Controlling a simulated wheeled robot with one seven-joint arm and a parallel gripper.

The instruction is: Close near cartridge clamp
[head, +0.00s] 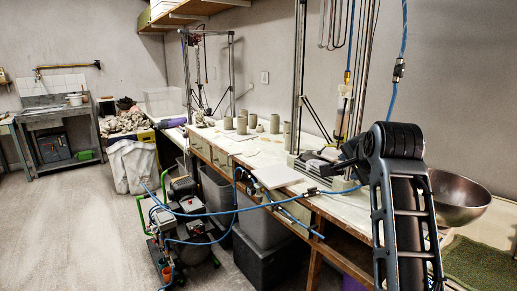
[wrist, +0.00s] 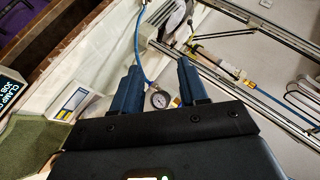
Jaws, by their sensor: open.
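The near delta printer (head: 297,85) stands on the workbench, with a pale cartridge (head: 345,105) hanging on its right side below a blue hose. In the wrist view, what looks like the cartridge (wrist: 207,50) lies beyond my right finger, along the metal rails. The clamp on it is too small to make out, so I cannot tell its state. My gripper (head: 328,168) is above the bench in front of the printer. In the wrist view my gripper (wrist: 160,66) has its two blue fingers apart with nothing held; a blue hose and a round gauge (wrist: 158,99) show between and beyond them.
A metal bowl (head: 455,198) and green mat (head: 478,262) are at the right. Clay cups (head: 242,122) stand farther back on the bench (head: 215,140). A compressor (head: 185,210) and blue hoses are at the front. A clamp-labelled sign (wrist: 12,92) is at the wrist view's left. The left floor is clear.

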